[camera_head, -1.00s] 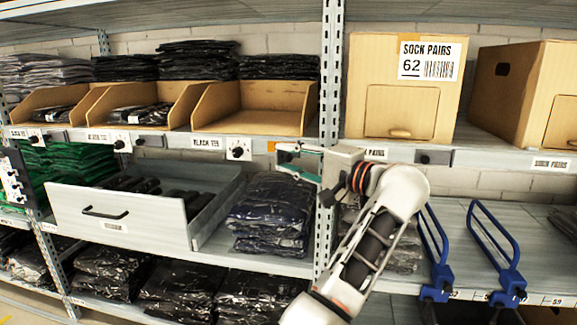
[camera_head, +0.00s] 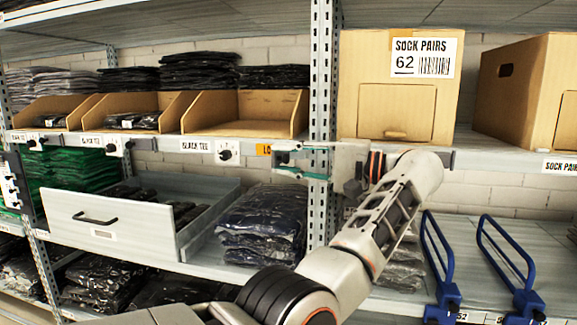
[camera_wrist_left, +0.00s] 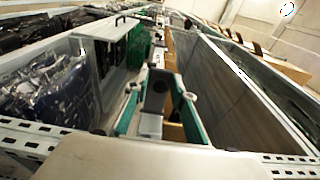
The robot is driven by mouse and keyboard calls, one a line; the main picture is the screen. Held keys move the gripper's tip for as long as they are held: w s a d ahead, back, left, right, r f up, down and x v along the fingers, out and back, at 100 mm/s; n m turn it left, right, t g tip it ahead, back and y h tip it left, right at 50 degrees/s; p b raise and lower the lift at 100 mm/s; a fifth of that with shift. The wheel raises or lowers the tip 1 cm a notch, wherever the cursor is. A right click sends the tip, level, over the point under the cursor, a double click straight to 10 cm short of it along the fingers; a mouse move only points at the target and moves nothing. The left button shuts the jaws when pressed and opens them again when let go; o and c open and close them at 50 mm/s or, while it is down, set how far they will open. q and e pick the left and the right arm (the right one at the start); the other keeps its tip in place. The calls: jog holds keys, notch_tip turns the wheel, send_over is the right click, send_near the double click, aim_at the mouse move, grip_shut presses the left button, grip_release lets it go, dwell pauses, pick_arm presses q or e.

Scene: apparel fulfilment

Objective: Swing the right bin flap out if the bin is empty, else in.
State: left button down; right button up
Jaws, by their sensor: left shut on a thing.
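The rightmost open cardboard bin (camera_head: 245,116) stands on the upper shelf with a bare floor; I see nothing in it. An orange flap (camera_head: 263,150), lettered "LO" where it shows, sits on the shelf edge below that bin's right side. My left gripper (camera_head: 279,160) is at the flap's right, its fingers pointing left along the shelf edge. In the left wrist view, its green-padded fingers (camera_wrist_left: 160,94) stand around a small grey piece, which seems to be part of the flap. The fingers hide the exact contact. My right gripper is out of view.
A white plate with a black knob (camera_head: 228,152) is left of the flap. An open drawer (camera_head: 110,220) juts out below. A grey upright (camera_head: 321,110) and a sock carton (camera_head: 385,70) are at the right. Blue hooks (camera_head: 440,270) stick out on the lower shelf.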

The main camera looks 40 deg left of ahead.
pick_arm(q)
jog(key=shift+d, duration=0.1)
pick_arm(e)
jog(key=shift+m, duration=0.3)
pick_arm(q)
jog(key=c, duration=2)
grip_release()
jog(key=shift+w, duration=0.1)
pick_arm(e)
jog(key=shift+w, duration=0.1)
pick_arm(q)
jog(key=shift+r, duration=0.1)
